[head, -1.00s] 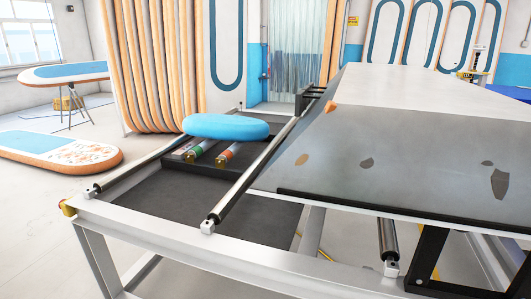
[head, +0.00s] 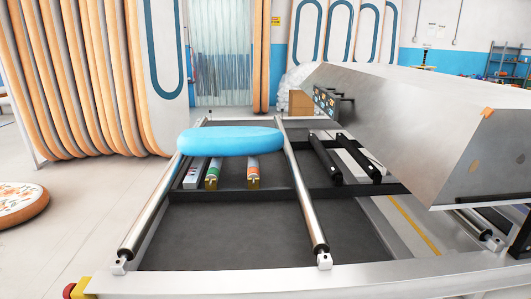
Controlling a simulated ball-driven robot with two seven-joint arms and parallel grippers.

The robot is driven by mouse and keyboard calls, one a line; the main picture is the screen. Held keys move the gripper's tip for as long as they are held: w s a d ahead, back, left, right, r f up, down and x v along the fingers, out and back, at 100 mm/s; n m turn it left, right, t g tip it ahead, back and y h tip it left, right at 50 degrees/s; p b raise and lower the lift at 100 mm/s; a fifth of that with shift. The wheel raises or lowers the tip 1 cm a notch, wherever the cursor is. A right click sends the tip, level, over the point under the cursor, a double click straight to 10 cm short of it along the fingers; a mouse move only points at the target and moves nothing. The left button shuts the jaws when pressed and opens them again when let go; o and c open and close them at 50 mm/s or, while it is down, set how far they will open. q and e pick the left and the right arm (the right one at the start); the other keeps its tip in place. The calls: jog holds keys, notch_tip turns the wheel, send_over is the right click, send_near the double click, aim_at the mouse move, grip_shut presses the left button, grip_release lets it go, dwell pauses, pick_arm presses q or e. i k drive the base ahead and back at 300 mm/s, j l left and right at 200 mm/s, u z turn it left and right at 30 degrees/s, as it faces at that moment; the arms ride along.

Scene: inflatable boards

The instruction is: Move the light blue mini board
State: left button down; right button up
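The light blue mini board (head: 232,141) is a thick oval with rounded ends. In the head view it lies flat across the far part of a metal frame table (head: 215,277), above several small items between two steel rollers. Its left end reaches the left roller (head: 153,213) and its right end reaches the right roller (head: 304,197); I cannot tell whether it touches them. Neither of my grippers shows in the head view.
Cylinders with coloured labels (head: 253,172) lie under the board. A large grey metal housing (head: 420,120) stands at right. A printed board (head: 20,204) lies on the floor at left. Several orange-edged boards (head: 85,80) stand behind. The dark tray (head: 230,228) is bare in front.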

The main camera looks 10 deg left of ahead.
aim_at(229, 140)
jog(key=j+z, duration=0.25)
jog(key=j, duration=0.75)
jog(key=j+z, duration=0.25)
jog(key=j, duration=0.75)
jog(key=k+j+z, duration=0.1)
jog(key=j+z, duration=0.15)
jog(key=j, duration=0.7)
jog(key=i+j+z, duration=0.2)
jog(key=j+z, duration=0.15)
jog(key=j, duration=1.05)
jog(key=j+z, duration=0.35)
jog(key=j, duration=1.05)
